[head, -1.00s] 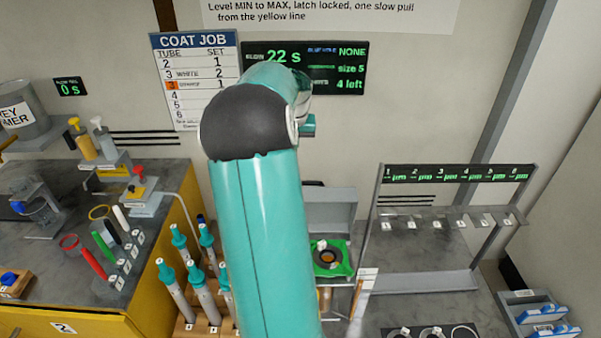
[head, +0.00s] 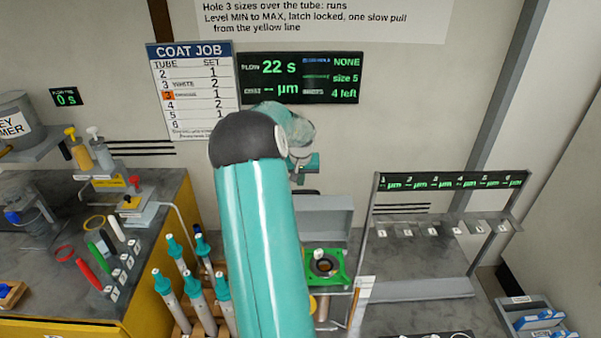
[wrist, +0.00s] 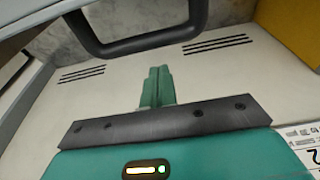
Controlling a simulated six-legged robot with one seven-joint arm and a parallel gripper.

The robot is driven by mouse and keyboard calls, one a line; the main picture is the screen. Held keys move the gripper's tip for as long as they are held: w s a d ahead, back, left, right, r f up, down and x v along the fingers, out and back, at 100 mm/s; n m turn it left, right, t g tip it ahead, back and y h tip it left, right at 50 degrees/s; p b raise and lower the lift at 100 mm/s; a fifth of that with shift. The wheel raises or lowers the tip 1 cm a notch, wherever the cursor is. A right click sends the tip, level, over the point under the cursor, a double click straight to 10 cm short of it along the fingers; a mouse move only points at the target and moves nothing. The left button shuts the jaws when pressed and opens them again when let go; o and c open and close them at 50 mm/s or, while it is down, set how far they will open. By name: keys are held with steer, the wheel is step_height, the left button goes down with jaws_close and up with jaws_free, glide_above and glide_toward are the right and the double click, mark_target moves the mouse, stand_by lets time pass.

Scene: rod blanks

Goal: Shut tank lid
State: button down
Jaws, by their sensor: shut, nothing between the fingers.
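The tank lid (head: 318,216) is a grey panel standing raised behind the green plate (head: 340,279) with its round opening, right of my arm in the head view. A dark handle sits at the lid's top edge; a dark handle loop (wrist: 140,45) also crosses the top of the wrist view. My gripper (head: 304,168) is above the lid's top edge, partly hidden by my arm. In the wrist view my gripper (wrist: 157,86) has its teal fingers together, with nothing between them. The fingertips appear just short of the handle loop; I cannot tell whether they touch.
Capped tubes (head: 194,290) stand in a wooden rack left of my arm. A grey rack (head: 430,290) with several numbered hooks is at right. A yellow-sided bench (head: 150,275) with bottles and coloured rings is at left. The wall rises close behind the lid.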

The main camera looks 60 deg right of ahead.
steer(key=shift+s+a, duration=0.25)
steer(key=shift+a, duration=0.25)
steer(key=shift+s+a, duration=0.25)
steer(key=shift+a, duration=0.2)
steer(key=shift+s+a+r, duration=0.1)
steer(key=shift+a+r, duration=0.05)
